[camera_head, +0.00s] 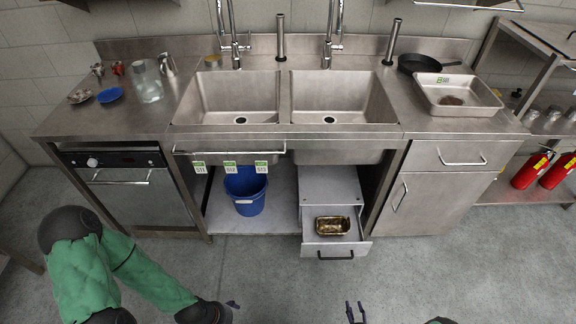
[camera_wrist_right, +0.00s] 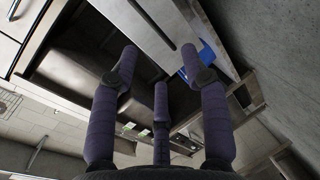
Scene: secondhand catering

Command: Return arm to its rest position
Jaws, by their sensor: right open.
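My right gripper (camera_head: 355,312) shows at the bottom edge of the head view, with its fingers pointing away from me. It is in front of the open drawer (camera_head: 318,246) and apart from it. In the right wrist view its purple fingers (camera_wrist_right: 160,66) are spread with nothing between them, so it is open and empty. My left arm, with green sleeves, is folded at the lower left. Only a small tip of my left gripper (camera_head: 232,304) shows beside the dark wrist, so its state is unclear.
The open drawer under the sink holds a brassy metal tin (camera_head: 332,226). A blue bucket (camera_head: 246,192) stands on the lower shelf. The steel counter (camera_head: 440,122) bears a metal tray (camera_head: 478,106) and a black pan (camera_head: 419,63). The floor (camera_head: 440,270) before the cabinets is clear.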

